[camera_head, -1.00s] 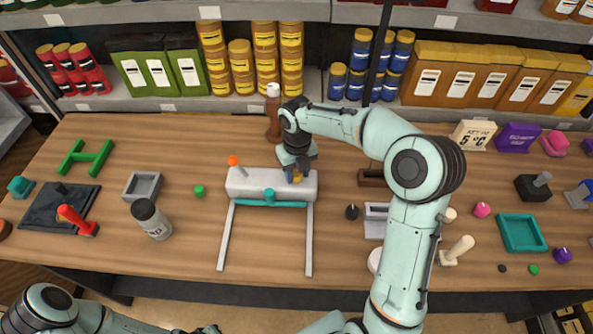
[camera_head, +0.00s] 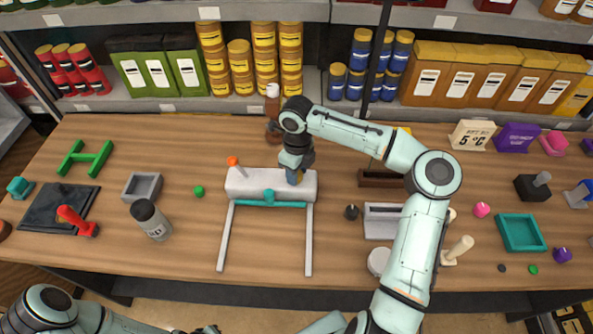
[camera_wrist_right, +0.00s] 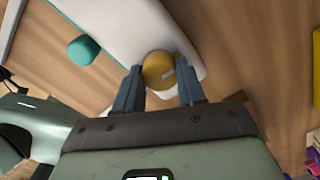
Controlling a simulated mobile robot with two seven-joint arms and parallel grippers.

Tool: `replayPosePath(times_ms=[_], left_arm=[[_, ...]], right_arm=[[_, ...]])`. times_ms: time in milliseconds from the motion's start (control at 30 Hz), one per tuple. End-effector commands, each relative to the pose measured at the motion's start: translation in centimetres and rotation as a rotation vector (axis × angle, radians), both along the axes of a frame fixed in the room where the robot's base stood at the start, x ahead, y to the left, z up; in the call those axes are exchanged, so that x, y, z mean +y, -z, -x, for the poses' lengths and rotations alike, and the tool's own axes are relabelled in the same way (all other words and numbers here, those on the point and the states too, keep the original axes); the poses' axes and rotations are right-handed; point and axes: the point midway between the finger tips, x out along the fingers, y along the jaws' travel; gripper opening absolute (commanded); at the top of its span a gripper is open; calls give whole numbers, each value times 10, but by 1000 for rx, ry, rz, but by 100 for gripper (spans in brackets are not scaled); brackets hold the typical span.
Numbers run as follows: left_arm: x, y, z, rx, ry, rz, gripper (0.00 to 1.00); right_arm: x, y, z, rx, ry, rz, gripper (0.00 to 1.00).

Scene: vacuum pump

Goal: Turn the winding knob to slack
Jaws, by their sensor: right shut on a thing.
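The vacuum pump is a pale grey, rounded block (camera_head: 243,185) on two long grey legs at the middle of the table. It has an orange-tipped lever (camera_head: 233,161) at its left and a teal knob (camera_head: 269,196) on its front, also seen in the right wrist view (camera_wrist_right: 83,50). A yellow knob (camera_wrist_right: 158,70) with a pale mark sits at the pump's end in the right wrist view. My right gripper (camera_head: 294,177) is shut on the yellow knob, its blue fingers on either side of it in the wrist view (camera_wrist_right: 159,88). My left gripper does not show clearly.
A grey jar (camera_head: 150,220) and a green knob (camera_head: 199,191) stand left of the pump. A brown bottle (camera_head: 273,108) stands behind it. Grey and brown trays lie to the right, partly behind my right arm. The table in front of the pump is clear.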

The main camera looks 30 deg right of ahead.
Motion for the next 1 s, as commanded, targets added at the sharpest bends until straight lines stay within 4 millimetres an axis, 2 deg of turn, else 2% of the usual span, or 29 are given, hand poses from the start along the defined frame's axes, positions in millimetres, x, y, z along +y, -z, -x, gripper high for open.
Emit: replayPosePath(times_ms=[300,833,867,900,933,1000], left_arm=[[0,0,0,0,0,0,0],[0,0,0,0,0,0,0],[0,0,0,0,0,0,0],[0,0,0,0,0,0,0],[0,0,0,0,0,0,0],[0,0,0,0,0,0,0]], right_arm=[[-1,1,0,2,-67,1,9],[-1,1,1,3,-82,4,9],[-1,1,1,3,-82,4,46],[-1,1,1,3,-81,4,59],[-1,1,1,3,-81,4,65],[-1,1,0,3,-81,4,65]])
